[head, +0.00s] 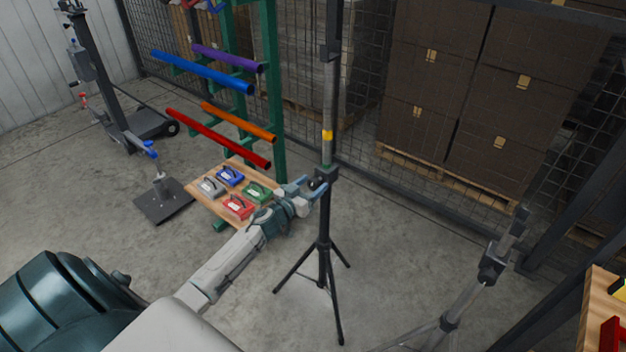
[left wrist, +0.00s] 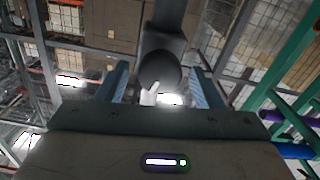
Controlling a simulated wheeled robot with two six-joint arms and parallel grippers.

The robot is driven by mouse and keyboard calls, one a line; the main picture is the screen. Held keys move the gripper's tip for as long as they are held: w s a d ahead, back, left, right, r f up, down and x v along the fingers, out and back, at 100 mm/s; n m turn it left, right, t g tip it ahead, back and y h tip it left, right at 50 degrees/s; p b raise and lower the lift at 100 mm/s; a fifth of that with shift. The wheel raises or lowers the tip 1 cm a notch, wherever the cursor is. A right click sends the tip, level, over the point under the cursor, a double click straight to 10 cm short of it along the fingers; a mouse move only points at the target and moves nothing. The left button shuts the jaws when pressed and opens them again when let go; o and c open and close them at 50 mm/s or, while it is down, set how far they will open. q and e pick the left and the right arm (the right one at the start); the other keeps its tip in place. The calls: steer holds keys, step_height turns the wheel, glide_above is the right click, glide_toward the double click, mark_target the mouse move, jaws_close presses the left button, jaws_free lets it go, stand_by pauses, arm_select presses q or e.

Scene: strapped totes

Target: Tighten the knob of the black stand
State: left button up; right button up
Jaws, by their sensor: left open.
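The black stand (head: 325,215) stands upright on its tripod legs at the middle of the head view, with a grey inner pole and a yellow band above its collar. Its round dark knob (head: 314,184) sits on the left side of the collar. My left gripper (head: 308,188) is at the knob, coming from the left. In the left wrist view the knob (left wrist: 160,70) lies between the two blue fingers of my open left gripper (left wrist: 159,75), with a gap visible on each side. My right gripper is not in view.
A wooden board (head: 208,204) with grey, blue, red and green cases is left of the stand, below a green rack (head: 277,110) of coloured tubes. A grey stand (head: 470,290) is at the right. Mesh fencing (head: 365,120) and stacked boxes (head: 470,80) are behind.

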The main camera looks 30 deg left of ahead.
arm_select(q)
steer(key=shift+w, duration=0.55)
steer(key=c, duration=1)
